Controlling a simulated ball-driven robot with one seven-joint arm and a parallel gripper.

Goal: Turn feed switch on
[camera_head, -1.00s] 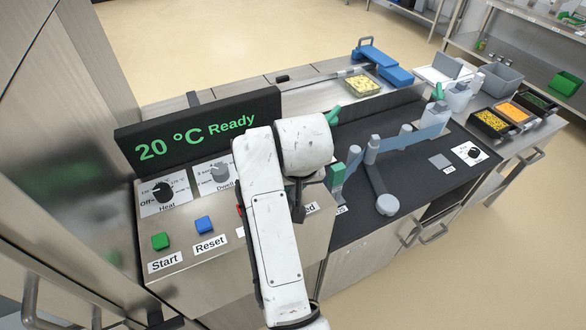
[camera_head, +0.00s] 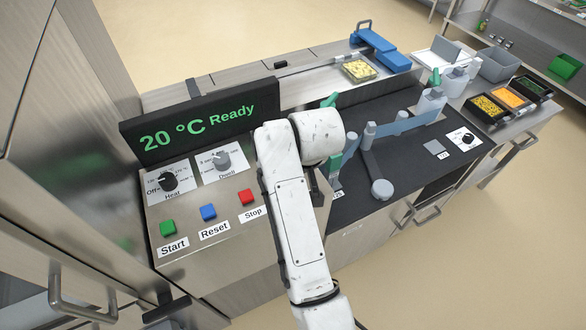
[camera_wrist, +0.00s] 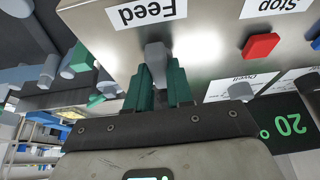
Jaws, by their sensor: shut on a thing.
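The feed switch (camera_wrist: 156,58) is a grey lever under the "Feed" label (camera_wrist: 148,11) in the wrist view, where the picture is upside down. My gripper (camera_wrist: 159,82) has green fingers, one on each side of the lever, shut on it. The lever's tip sits between the fingertips. In the head view my white arm hides the feed switch, its label and the fingers. The control panel (camera_head: 235,248) shows beside the arm.
A red Stop button (camera_head: 246,197) is just left of my arm, also in the wrist view (camera_wrist: 260,46). Reset (camera_head: 208,212) and Start (camera_head: 167,227) buttons and Heat (camera_head: 168,181) and Dwell (camera_head: 222,160) knobs are further left. The display (camera_head: 203,127) reads "20 °C Ready".

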